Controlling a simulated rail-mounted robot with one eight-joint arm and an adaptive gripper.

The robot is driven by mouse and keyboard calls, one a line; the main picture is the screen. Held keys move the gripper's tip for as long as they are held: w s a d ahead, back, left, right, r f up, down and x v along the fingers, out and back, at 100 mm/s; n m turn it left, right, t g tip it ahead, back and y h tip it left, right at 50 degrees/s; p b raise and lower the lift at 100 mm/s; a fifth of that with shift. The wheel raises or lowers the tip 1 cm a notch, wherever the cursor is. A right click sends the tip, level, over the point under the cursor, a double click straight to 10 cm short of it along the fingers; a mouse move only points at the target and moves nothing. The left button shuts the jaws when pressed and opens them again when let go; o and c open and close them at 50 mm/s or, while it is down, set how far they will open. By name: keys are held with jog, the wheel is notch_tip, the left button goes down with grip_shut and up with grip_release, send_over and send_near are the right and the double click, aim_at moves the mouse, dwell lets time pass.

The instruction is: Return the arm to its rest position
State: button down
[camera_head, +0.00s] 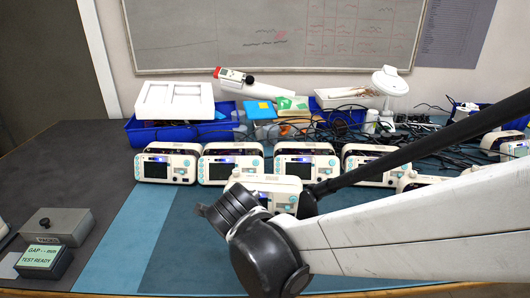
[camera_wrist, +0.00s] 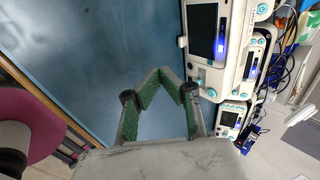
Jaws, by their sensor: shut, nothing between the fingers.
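My arm (camera_head: 390,230) reaches in from the right in the head view, over the front right of the table. Its dark joint (camera_head: 265,262) is near the table's front edge. My gripper (camera_wrist: 170,84) shows in the wrist view with green-lined fingers. It is shut and holds nothing. Its fingers are over the blue mat (camera_wrist: 90,45), beside a white monitor (camera_wrist: 207,72). I cannot make out the fingers in the head view, where the arm hides part of the table.
A row of white monitors (camera_head: 166,163) crosses the table, partly behind my arm. Blue bins (camera_head: 170,131) and tangled cables (camera_head: 345,118) lie behind. A grey box (camera_head: 57,226) and a green-labelled block (camera_head: 42,258) stand at front left. The mat's left part (camera_head: 135,225) is clear.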

jog(key=s+d+r+n+p, duration=0.1)
jog(key=s+d+r+n, duration=0.3)
jog(key=d+n, duration=0.2)
jog(key=s+d+r+n+p, duration=0.2)
jog(key=s+d+r+n, duration=0.2)
jog(key=d, duration=0.6)
jog(key=s+d+r+n+p, duration=0.2)
jog(key=s+d+r+n, duration=0.2)
jog(key=d+n, duration=0.4)
jog(key=shift+s+d+r+n+y, duration=0.3)
jog(key=shift+s+d+r+n, duration=0.1)
jog(key=shift+s, duration=0.45)
